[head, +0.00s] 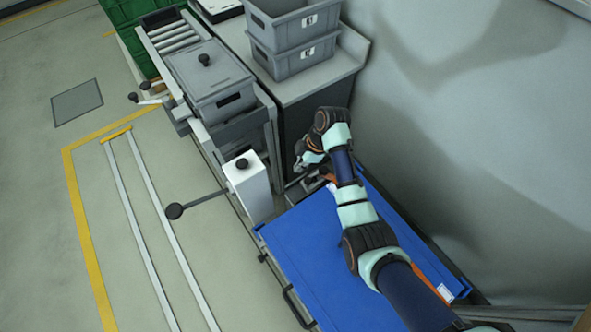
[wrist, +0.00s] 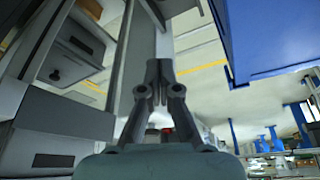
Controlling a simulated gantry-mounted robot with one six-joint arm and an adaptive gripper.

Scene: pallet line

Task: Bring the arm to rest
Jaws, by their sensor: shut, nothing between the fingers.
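My arm reaches from the lower right of the head view over a blue flat-topped surface (head: 300,255) and bends near its far end. My gripper (head: 299,167) is small there, beside the far edge of the blue surface and partly hidden by my own wrist. In the wrist view my gripper (wrist: 158,70) shows clearly, its two fingers together with nothing between them. It hangs in free space, and I see no object touching the fingertips.
A lidded grey crate (head: 213,82) sits on the roller conveyor (head: 172,36). Stacked grey crates (head: 290,48) stand on a grey cabinet (head: 322,78). A white box post (head: 250,190) with a black-knobbed lever (head: 174,211) stands close left of my gripper. Open floor lies left.

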